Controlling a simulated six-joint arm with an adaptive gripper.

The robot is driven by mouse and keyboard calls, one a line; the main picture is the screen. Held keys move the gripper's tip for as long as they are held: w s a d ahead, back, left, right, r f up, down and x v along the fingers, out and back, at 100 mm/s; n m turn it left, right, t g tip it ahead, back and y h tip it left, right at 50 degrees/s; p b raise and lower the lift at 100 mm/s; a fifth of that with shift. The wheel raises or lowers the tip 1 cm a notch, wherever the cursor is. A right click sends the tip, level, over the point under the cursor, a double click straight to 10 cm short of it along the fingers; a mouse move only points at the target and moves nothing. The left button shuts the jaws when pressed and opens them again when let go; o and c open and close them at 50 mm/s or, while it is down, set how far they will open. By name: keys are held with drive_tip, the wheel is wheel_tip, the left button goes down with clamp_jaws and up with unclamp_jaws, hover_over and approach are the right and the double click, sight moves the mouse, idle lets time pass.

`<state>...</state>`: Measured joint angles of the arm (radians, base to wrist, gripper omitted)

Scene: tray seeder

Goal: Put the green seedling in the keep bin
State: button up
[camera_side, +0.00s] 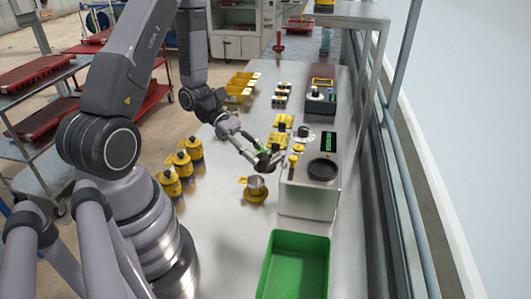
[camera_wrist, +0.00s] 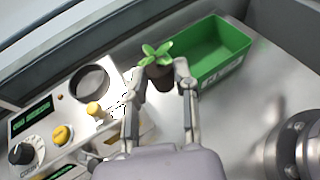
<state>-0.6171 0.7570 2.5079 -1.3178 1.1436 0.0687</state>
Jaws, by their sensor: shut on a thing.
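The green seedling (camera_wrist: 155,54) shows in the wrist view as bright leaves on a dark pot or soil plug (camera_wrist: 160,76). My gripper (camera_wrist: 158,72) is shut on the dark plug, with one finger on each side of it. In the side view my gripper (camera_side: 265,164) is above the bench, beside the grey machine; the dark plug is at its fingertips and the leaves are hard to make out. The green bin (camera_side: 297,240), likely the keep bin, stands at the near end of the bench. It looks empty and also shows in the wrist view (camera_wrist: 208,84), just beyond the seedling to the right.
A grey machine with a round black dish (camera_side: 323,169) stands right of my gripper. A metal cup on a yellow base (camera_side: 256,192) is just below it. Several yellow-black canisters (camera_side: 182,164) stand at left. Bare bench lies between cup and bin.

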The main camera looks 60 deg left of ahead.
drive_tip(key=w+a+f+n+t+y, duration=0.25)
drive_tip(key=a+n+t+y, duration=0.35)
drive_tip(key=a, duration=0.5)
drive_tip(key=w+a+f+n+t+y, duration=0.2)
drive_tip(key=a+f+n+t+y, duration=0.1)
drive_tip(key=a+n+y, duration=0.6)
drive_tip(key=h, duration=0.2)
hover_over(251, 147)
drive_tip(key=s, duration=0.1)
drive_tip(key=shift+m, duration=0.4)
drive_tip(key=f, duration=0.8)
drive_tip(key=shift+d+f, duration=0.35)
drive_tip(key=shift+f, duration=0.05)
drive_tip(key=shift+w+a+f, duration=0.1)
drive_tip(key=shift+w+f, duration=0.05)
drive_tip(key=shift+f, duration=0.05)
drive_tip(key=shift+w+a+f, duration=0.1)
drive_tip(key=shift+w+f, duration=0.05)
drive_tip(key=shift+f, duration=0.8)
drive_tip(key=shift+w+a+f, duration=0.1)
drive_tip(key=shift+f, duration=0.8)
drive_tip(key=shift+f, duration=0.1)
drive_tip(key=o, duration=0.9)
